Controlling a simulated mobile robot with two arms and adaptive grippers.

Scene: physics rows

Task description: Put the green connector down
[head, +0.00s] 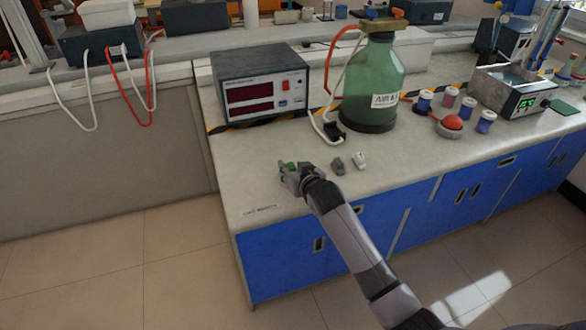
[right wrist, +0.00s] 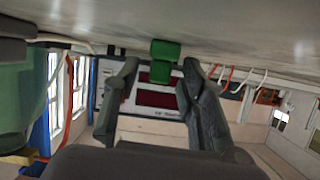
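The green connector (head: 288,165) is a small green block at the front left of the grey counter. In the right wrist view the green connector (right wrist: 165,52) appears against the counter surface, between the fingertips. My right gripper (head: 289,173) is low over the counter at the connector, and partly covers it in the head view. In the right wrist view the fingers of my right gripper (right wrist: 160,68) stand apart, with visible gaps beside the connector. My left gripper is not in view.
Two small grey and white connectors (head: 338,166) (head: 360,160) lie just right of the gripper. A power supply box (head: 262,82) and a green bottle (head: 372,85) with tubing stand behind. The counter's front edge is close. Bare counter (head: 238,165) is free to the left.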

